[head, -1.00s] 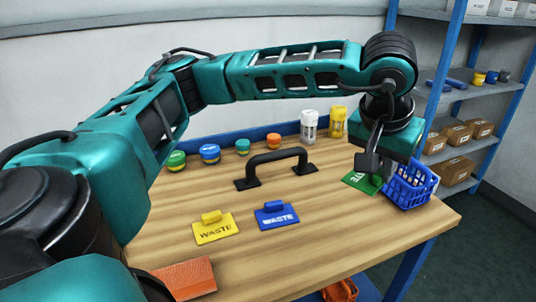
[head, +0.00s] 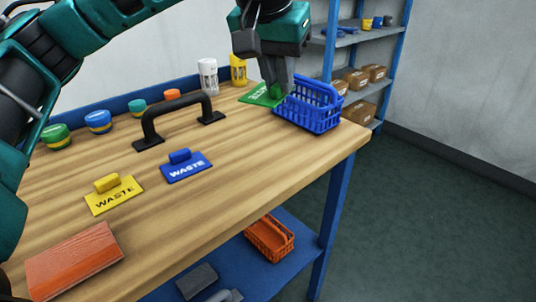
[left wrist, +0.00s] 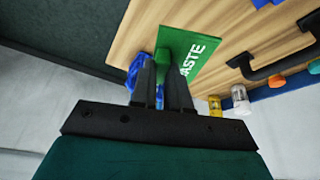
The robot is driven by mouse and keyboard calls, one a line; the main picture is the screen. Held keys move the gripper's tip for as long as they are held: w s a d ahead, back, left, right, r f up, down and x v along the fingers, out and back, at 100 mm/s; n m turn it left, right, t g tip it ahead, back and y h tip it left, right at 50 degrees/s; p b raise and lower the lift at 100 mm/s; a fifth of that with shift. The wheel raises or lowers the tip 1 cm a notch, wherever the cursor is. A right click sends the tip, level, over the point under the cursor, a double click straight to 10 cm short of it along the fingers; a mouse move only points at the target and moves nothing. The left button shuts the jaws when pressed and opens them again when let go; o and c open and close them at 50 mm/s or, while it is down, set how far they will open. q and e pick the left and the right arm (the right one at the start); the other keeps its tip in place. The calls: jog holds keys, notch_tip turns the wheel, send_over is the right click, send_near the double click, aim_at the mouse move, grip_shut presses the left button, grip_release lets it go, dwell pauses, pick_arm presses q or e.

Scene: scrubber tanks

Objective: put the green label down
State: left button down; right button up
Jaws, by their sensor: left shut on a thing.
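The green label (head: 259,96), with white lettering, is at the back right of the wooden table, just left of the blue basket (head: 322,119). My left gripper (head: 278,92) points down and is shut on the label's green grip. In the left wrist view the label (left wrist: 204,40) lies beyond the fingers (left wrist: 164,84), its lettering partly covered by them. The label looks flat and at or very near the table top; I cannot tell whether it touches. My right gripper is not in view.
A yellow label (head: 114,195) and a blue label (head: 186,167) lie on the table (head: 235,185). A black handle (head: 178,104) stands behind them. Several jars and shakers line the back edge. An orange sponge-like block (head: 73,262) lies front left. An orange basket (head: 268,240) sits on the lower shelf.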

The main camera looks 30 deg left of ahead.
pick_arm(q)
notch_tip(320, 180, down, 10)
jog(key=shift+r+b, duration=0.1)
jog(key=shift+b, duration=0.9)
jog(key=shift+f, duration=0.5)
notch_tip(320, 180, down, 4)
jog(key=shift+r+b, duration=0.2)
jog(key=shift+b, duration=0.35)
jog(key=shift+f, duration=0.1)
jog(key=c, duration=1.6)
grip_release()
jog(key=shift+f, duration=0.15)
jog(key=o, duration=0.5)
